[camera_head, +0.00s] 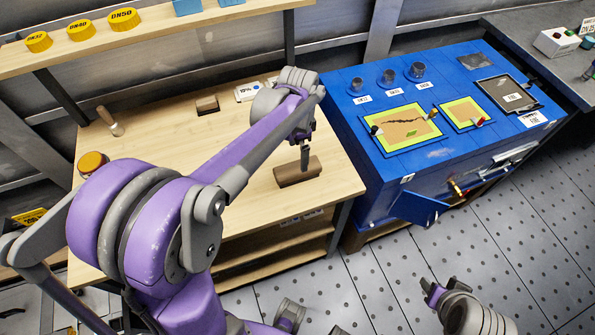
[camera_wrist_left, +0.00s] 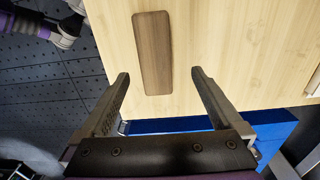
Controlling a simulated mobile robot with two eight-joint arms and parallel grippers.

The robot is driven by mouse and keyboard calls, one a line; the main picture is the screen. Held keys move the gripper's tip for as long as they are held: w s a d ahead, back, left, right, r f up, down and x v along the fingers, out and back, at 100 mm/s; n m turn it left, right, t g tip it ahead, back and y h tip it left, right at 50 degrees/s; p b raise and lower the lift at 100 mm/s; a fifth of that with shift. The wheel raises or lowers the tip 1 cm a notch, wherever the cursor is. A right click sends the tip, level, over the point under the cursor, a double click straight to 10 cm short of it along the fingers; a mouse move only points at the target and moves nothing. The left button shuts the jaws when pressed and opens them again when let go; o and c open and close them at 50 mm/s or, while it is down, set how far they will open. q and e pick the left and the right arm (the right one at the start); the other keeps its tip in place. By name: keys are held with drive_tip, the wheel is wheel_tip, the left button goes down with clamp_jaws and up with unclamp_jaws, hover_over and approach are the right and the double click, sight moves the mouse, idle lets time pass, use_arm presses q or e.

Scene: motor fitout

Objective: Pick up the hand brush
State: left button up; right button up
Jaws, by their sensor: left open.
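A brown wooden block with rounded edges, which looks like the hand brush (camera_head: 298,172), lies on the front right of the wooden workbench (camera_head: 335,185). The brush also shows in the left wrist view (camera_wrist_left: 152,50), upright in the picture, between and beyond the fingertips. No bristles can be made out. My left gripper (camera_head: 305,157) is open over the brush; the wrist view shows its two fingers (camera_wrist_left: 161,76) apart with nothing gripped. Whether the fingers touch the brush cannot be told. My right gripper (camera_head: 433,294) is low at the lower right, away from the bench.
A smaller brown block (camera_head: 207,105), a white labelled box (camera_head: 247,92), a wooden-handled tool (camera_head: 110,121) and an orange-lidded jar (camera_head: 92,163) are on the bench. A blue cabinet (camera_head: 350,115) stands close on the right. Bare wood surrounds the brush.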

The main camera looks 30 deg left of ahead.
sight(298, 167)
use_arm(q)
drive_tip(key=shift+s+d+f, duration=0.1)
drive_tip(key=shift+s+f, duration=0.1)
drive_tip(key=shift+f, duration=1.55)
drive_tip(key=shift+s+d+f, duration=0.1)
drive_tip(key=shift+s+f, duration=0.1)
drive_tip(key=shift+f, duration=1.55)
clamp_jaws()
